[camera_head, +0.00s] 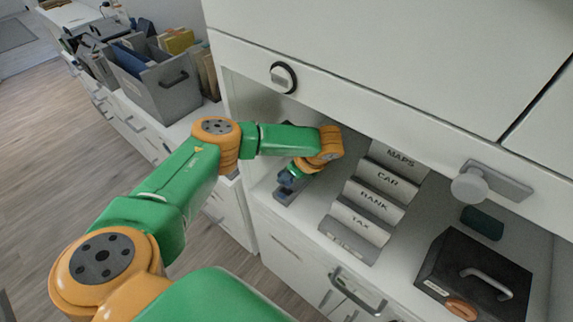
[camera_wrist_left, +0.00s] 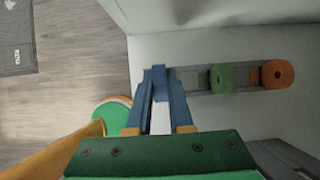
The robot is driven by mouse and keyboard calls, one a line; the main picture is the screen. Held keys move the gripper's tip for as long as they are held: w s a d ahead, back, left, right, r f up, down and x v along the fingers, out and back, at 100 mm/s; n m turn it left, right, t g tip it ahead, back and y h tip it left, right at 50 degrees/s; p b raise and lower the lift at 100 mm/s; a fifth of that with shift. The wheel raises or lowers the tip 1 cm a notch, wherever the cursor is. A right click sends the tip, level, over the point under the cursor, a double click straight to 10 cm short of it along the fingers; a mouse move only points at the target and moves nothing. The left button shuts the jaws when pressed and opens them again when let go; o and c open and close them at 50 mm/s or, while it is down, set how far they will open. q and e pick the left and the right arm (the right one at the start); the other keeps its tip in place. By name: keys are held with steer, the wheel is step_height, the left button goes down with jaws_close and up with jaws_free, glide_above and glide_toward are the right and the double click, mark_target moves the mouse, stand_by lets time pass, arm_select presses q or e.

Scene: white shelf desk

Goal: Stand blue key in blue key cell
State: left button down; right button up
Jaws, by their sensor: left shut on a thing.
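My left gripper (camera_wrist_left: 160,90) is shut on the blue key (camera_wrist_left: 160,78), a small blue piece between its fingertips. The fingers hide much of the key. A grey key rack (camera_wrist_left: 248,76) runs to the right from the fingertips in the left wrist view. The key is at the rack's left end; I cannot tell whether it touches the rack or is in a cell. In the head view my left gripper (camera_head: 290,178) reaches into the shelf opening, over the rack (camera_head: 287,195). My right gripper is not in view.
A green key (camera_wrist_left: 220,78) and an orange key (camera_wrist_left: 278,74) stand in the rack. A labelled file stack (camera_head: 366,205) stands right of my gripper. A dark box (camera_head: 460,265) is farther right. The upper cabinet (camera_head: 380,50) overhangs the shelf.

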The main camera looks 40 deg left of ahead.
arm_select(q)
steer(key=shift+f, duration=0.3)
steer(key=shift+d, duration=0.1)
steer(key=shift+p, duration=0.4)
stand_by(0.6)
steer(key=shift+p, duration=0.3)
stand_by(0.5)
steer(key=shift+p, duration=0.4)
